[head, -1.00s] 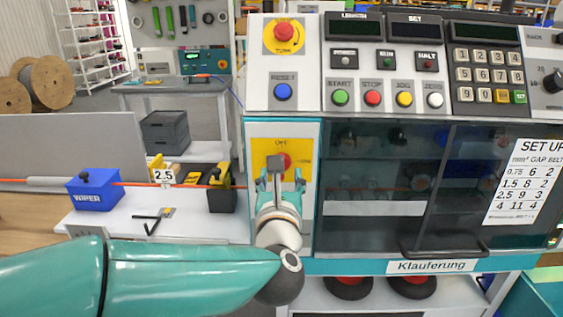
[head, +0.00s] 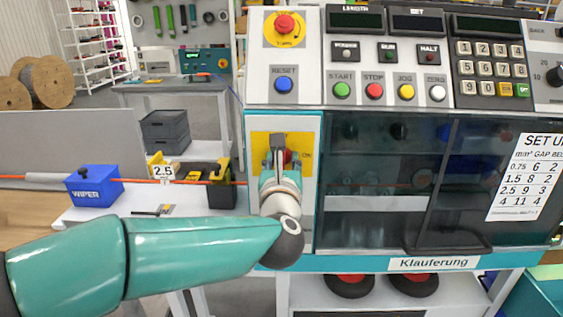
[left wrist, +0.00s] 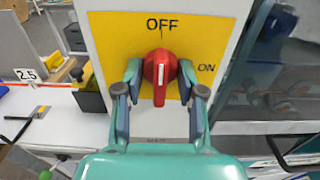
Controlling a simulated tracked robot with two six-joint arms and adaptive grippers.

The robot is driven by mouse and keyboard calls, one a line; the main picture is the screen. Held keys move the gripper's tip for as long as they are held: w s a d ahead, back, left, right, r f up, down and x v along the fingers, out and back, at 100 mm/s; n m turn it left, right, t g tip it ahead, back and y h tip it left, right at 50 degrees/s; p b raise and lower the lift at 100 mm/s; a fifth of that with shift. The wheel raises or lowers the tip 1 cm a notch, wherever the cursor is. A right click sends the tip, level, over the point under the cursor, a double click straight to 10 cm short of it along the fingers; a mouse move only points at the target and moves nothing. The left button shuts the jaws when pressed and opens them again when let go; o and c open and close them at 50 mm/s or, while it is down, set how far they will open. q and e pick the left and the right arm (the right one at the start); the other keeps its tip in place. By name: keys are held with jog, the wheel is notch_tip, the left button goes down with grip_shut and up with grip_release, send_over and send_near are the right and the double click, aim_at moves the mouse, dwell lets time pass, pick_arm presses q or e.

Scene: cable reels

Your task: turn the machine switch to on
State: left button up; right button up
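The machine switch is a red knob (left wrist: 160,76) on a yellow plate (left wrist: 108,40) marked OFF at the top and ON at the right. Its grip stands upright, toward OFF. My left gripper (left wrist: 160,70) faces the plate with one finger on each side of the knob. The fingers are apart, with narrow gaps to the knob; I cannot tell if either touches it. In the head view my left gripper (head: 278,158) hides most of the knob, and the yellow plate (head: 261,142) shows around it. My right gripper is in neither view.
A panel with a blue RESET button (head: 284,85) and a red knob (head: 285,23) is above. Dark machine doors (head: 385,180) are right of the switch. A blue wiper box (head: 94,187) and orange cable (head: 140,183) lie left.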

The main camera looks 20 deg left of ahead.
pick_arm(q)
jog(key=m+p, duration=0.1)
jog(key=m, duration=0.3)
jog(key=shift+r, duration=0.1)
jog(key=m+p, duration=0.1)
jog(key=m, duration=0.3)
jog(key=shift+m, duration=0.3)
jog(key=m+p, duration=0.2)
jog(key=m, duration=0.2)
jog(key=shift+m, duration=0.4)
jog(key=m+p, duration=0.1)
jog(key=m, duration=0.3)
jog(key=shift+p, duration=0.3)
jog(key=o, duration=0.8)
jog(key=shift+o, duration=0.2)
jog(key=b+v, duration=0.2)
jog(key=v, duration=0.6)
jog(key=shift+b, duration=0.35)
